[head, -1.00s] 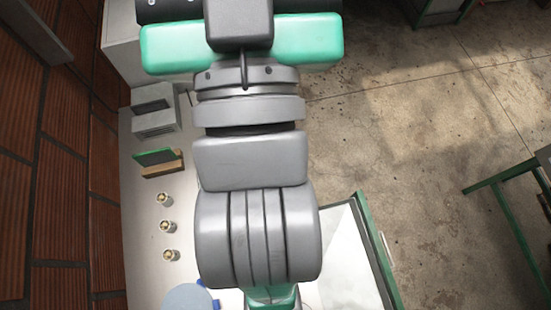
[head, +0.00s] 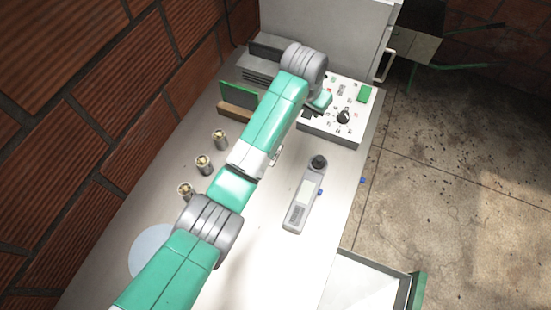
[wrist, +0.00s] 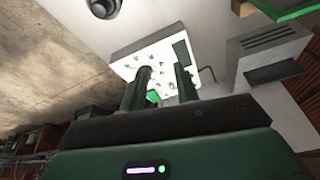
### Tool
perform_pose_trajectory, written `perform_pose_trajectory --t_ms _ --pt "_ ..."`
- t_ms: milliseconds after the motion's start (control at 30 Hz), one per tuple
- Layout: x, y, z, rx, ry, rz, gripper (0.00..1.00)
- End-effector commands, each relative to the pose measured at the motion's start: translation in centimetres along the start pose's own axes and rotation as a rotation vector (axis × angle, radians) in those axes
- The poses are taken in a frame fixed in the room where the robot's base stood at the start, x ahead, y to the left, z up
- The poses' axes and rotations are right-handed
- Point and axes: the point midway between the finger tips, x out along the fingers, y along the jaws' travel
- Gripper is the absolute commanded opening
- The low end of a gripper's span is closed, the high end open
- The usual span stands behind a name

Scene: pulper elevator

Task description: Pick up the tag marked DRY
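I cannot make out a tag marked DRY in either view; no lettering is legible. My gripper (wrist: 159,82) shows in the wrist view with its two dark fingers apart and nothing visibly held. Beyond the fingers is a white control panel (wrist: 143,57), with a green patch showing between them. The fingers are hidden there behind my arm.
A grey handheld device (head: 299,208) lies on the bench (head: 255,245). Several brass cylinders (head: 219,140) stand left of my arm. A green-edged board in a wooden holder (head: 236,112) and a grey vented box (head: 257,75) stand near the brick wall. Bare bench lies around the device.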

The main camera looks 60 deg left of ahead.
Motion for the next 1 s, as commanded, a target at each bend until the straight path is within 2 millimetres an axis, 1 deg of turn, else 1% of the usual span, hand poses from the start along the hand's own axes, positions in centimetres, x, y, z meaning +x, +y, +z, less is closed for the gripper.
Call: perform_pose_trajectory --t_ms 33,100,200,233,300,400,467,600,733,900,1000 --pt "3.7 -3.3 3.2 -0.047 -0.098 -0.008 0.31" --pt "5.8 -6.4 6.4 -0.096 -0.207 -0.009 0.31" --pt "7.1 -8.8 9.4 -0.141 -0.301 -0.005 0.31" --pt "7.3 -9.2 9.8 -0.148 -0.317 -0.004 0.31" --pt "7.3 -9.5 10.3 -0.155 -0.332 -0.002 0.31" --pt "7.3 -9.5 10.3 -0.155 -0.334 -0.002 0.31" --pt "7.9 -9.4 10.5 -0.155 -0.335 -0.002 0.31" --pt "9.6 -9.4 11.1 -0.155 -0.334 -0.002 0.31" --pt "10.2 -9.3 11.3 -0.154 -0.332 -0.003 0.31" --pt "13.2 -9.1 12.5 -0.155 -0.333 -0.003 0.31" --pt "14.3 -9.1 12.8 -0.155 -0.331 -0.003 0.31"
